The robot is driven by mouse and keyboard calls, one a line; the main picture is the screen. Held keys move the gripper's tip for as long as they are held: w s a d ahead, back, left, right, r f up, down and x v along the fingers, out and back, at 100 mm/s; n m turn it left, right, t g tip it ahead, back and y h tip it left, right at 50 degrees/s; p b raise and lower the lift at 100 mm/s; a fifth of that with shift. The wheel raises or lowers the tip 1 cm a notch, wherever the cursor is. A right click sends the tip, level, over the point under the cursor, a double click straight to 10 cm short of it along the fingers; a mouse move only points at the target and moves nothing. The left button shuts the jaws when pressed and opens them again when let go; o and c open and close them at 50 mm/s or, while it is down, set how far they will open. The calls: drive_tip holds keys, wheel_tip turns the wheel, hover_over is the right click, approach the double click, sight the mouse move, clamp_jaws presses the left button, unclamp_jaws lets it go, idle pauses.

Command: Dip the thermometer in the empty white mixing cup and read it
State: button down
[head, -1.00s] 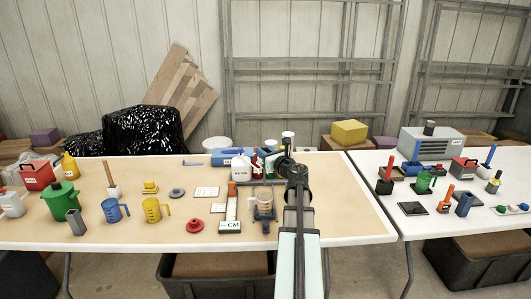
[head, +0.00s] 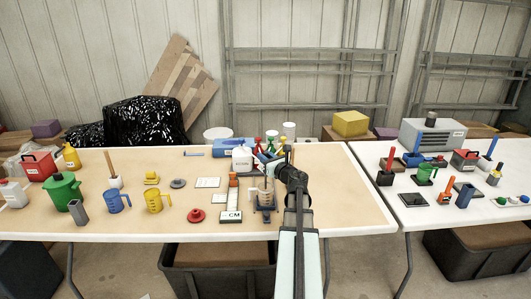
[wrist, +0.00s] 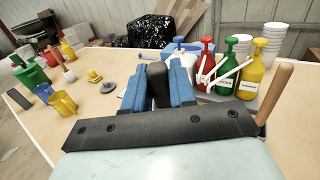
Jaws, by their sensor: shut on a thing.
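My gripper (wrist: 158,88) has its blue fingers shut on a dark, rounded handle (wrist: 157,80). The rest of the held thing is hidden, so I cannot confirm that it is the thermometer. White cups (head: 289,130) stand stacked at the back edge, also in the wrist view (wrist: 272,38). I cannot pick out a single empty white mixing cup.
Red, green and yellow pump bottles (wrist: 207,62) stand behind my gripper. A CM-marked device (head: 232,216) and a red funnel-like piece (head: 196,215) lie in front. Blue (head: 117,202) and yellow (head: 157,200) jugs stand to the left.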

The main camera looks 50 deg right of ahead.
drive_tip(key=shift+f, duration=2.6)
drive_tip(key=shift+r, duration=0.1)
idle(3.4)
drive_tip(key=shift+r, duration=4.8)
